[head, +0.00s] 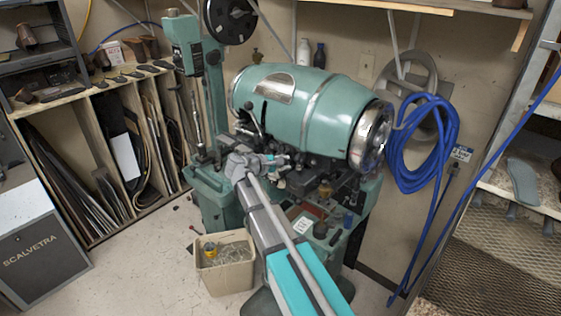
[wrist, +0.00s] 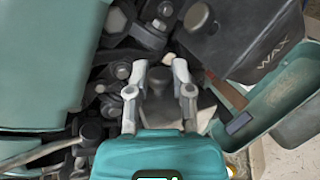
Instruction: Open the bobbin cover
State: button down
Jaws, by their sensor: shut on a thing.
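The green sole stitcher (head: 305,100) stands in the middle of the head view, with a large barrel-shaped body. My gripper (head: 284,160) reaches in among the dark metal parts under the barrel. In the wrist view, my gripper (wrist: 159,76) has its two grey fingers on either side of a dark grey piece, which I take to be the bobbin cover (wrist: 160,84). The fingers are shut on it. Its lower part is hidden by my gripper's teal body, and how far it is open cannot be told. In the head view it is too small to make out.
A dark box marked WAX (wrist: 250,38) and a green tray (wrist: 268,100) lie close on the right in the wrist view. A rod (wrist: 45,153) is at lower left. A beige bin (head: 226,262) stands on the floor. Blue hose (head: 420,150) hangs at right.

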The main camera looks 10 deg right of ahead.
dwell(0.4)
jog(key=c, duration=0.5)
grip_release()
